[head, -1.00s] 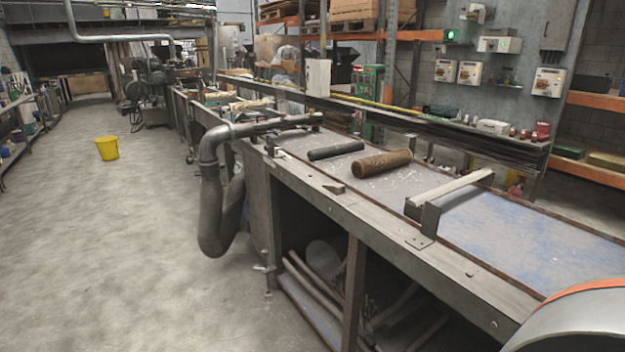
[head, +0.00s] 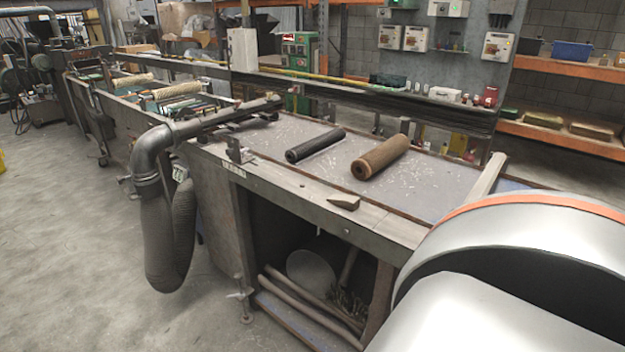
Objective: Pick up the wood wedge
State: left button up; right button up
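The wood wedge (head: 344,201) is a small, dark brown-grey piece lying on the front ledge of the long workbench (head: 290,196), just in front of the raised strip along the bench top. Nothing touches it from above and it is fully in view. A white rounded part with an orange band, which looks like my own arm, fills the lower right of the head view, to the right of the wedge. Neither of my grippers shows.
A black roll (head: 315,144) and a brown roll (head: 380,157) lie on the bench behind the wedge. Open concrete floor (head: 75,260) lies at the left.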

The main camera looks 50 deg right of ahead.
aim_at(350, 203)
jog(key=i+l+u, duration=0.15)
jog(key=i, duration=1.35)
jog(key=i+u, duration=0.15)
jog(key=u, duration=0.25)
jog(key=i+u, duration=0.15)
jog(key=u, duration=0.25)
jog(key=i+l+u, duration=0.1)
jog(key=u, duration=5.15)
jog(key=k+l, duration=0.05)
